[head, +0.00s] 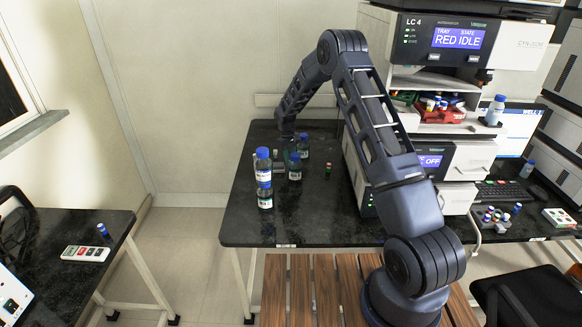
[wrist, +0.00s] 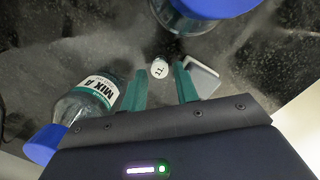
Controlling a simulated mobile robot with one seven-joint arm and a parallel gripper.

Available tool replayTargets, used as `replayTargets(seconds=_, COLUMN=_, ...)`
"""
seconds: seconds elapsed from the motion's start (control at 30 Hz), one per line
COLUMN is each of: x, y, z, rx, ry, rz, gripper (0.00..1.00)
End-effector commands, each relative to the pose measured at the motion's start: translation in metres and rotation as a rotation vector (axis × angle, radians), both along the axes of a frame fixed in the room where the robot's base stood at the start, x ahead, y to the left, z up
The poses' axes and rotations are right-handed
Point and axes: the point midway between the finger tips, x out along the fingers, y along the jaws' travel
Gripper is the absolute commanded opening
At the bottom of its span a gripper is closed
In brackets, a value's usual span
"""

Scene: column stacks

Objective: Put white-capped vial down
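In the wrist view the white-capped vial (wrist: 159,68) is seen from above, its cap marked with dark characters. It stands at the dark bench top, between and slightly beyond my fingertips. My gripper (wrist: 161,80) has its two teal fingers spread, with a visible gap on each side of the vial, so it does not grip it. In the head view my gripper (head: 284,152) is low over the back of the black bench (head: 325,225), behind the bottles. I cannot make out the vial in the head view.
A grey block (wrist: 203,78) is beside the right finger. The bench front is clear.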

Motion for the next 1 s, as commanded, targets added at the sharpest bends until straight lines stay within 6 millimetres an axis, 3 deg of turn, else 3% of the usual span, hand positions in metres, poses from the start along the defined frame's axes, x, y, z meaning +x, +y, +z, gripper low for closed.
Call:
replayTargets(seconds=0.2, x=-0.002, y=-0.003, z=-0.03, rx=-0.001, ry=0.002, rz=0.0, gripper=0.3)
replayTargets(seconds=0.47, x=-0.002, y=-0.004, z=-0.035, rx=0.001, ry=-0.001, rz=0.0, gripper=0.3)
replayTargets(seconds=0.5, x=-0.002, y=-0.004, z=-0.035, rx=0.001, ry=-0.001, rz=0.0, gripper=0.28)
replayTargets(seconds=0.67, x=-0.002, y=-0.004, z=-0.035, rx=0.0, ry=0.0, rz=0.0, gripper=0.0)
replayTargets(seconds=1.0, x=-0.002, y=-0.004, z=-0.032, rx=0.001, ry=-0.001, rz=0.0, gripper=0.0)
